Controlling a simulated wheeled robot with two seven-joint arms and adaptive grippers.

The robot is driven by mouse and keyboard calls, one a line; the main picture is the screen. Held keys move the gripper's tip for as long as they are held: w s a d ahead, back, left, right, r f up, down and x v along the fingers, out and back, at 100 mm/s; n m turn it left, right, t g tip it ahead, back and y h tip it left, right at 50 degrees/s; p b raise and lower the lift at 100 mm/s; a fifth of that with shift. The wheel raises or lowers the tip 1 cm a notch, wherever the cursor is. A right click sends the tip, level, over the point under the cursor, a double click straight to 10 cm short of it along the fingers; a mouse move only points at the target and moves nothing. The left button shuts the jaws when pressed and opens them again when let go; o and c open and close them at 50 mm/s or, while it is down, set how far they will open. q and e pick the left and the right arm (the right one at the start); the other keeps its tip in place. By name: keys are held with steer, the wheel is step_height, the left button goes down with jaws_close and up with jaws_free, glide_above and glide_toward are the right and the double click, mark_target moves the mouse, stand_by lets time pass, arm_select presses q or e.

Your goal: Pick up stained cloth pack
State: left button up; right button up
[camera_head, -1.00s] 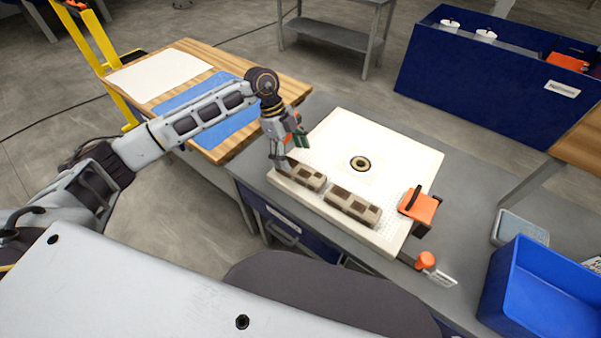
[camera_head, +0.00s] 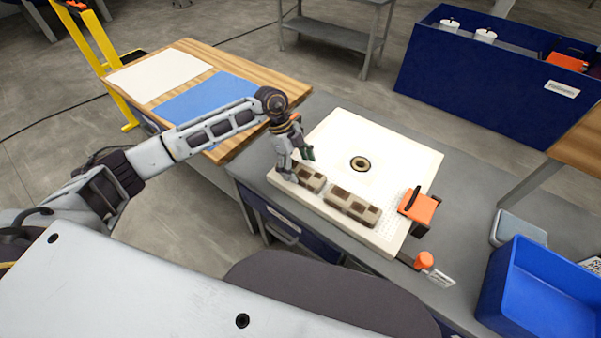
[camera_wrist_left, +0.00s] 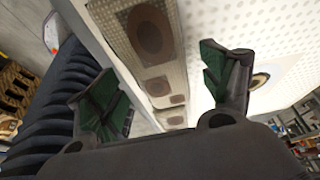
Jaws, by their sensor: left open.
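Two beige cloth packs with brown stains lie in a row along the near edge of a white filter plate (camera_head: 395,165). The left stained cloth pack (camera_head: 312,181) is partly hidden by my gripper; the right stained cloth pack (camera_head: 353,206) is fully visible. My left gripper (camera_head: 299,168) is open at the left end of the left pack. In the left wrist view my open left gripper (camera_wrist_left: 165,90) has its green-padded fingers spread on either side of a stained cloth pack (camera_wrist_left: 150,35), with nothing held between them. My right gripper is not in view.
An orange clamp (camera_head: 419,206) sits at the plate's right edge, with an orange knob (camera_head: 424,260) below it. A blue bin (camera_head: 540,295) stands at the right. A wooden table (camera_head: 230,150) with white and blue sheets is behind my left arm.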

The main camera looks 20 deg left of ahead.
mark_target(300, 170)
arm_select(q)
steer(key=shift+x, duration=0.75)
steer(key=shift+f, duration=0.1)
steer(key=shift+c, duration=0.8)
steer(key=c, duration=1)
steer(key=shift+r, duration=0.65)
step_height(300, 170, up, 8)
steer(key=shift+r, duration=0.35)
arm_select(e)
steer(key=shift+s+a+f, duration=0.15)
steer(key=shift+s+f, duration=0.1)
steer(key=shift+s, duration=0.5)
